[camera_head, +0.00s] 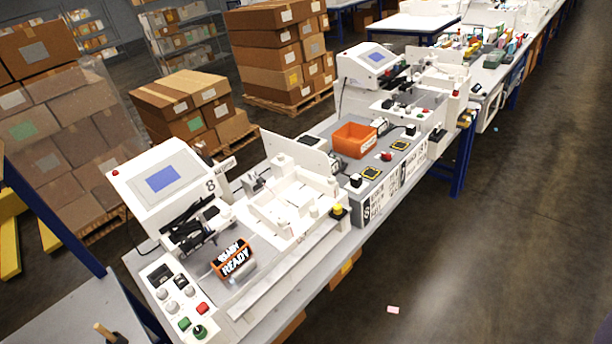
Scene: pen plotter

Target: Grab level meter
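My gripper is not in view. I cannot tell for sure which thing is the level meter. A small orange-edged black box with the word READY (233,260) sits on the near white plotter station (262,290), in front of its blue-screen console (165,183). Black parts (190,225) lie below that screen. Several small black, red and yellow items stand on the grey bench section beyond, including a yellow-topped block (371,174) and a red knob (386,156); they are too small to identify.
An orange bin (354,140) sits on the bench between the near station and a second station (365,66). Stacked cartons (185,103) stand behind the bench. The floor (480,240) to the right is mostly clear, with a small pink piece (393,310) on it.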

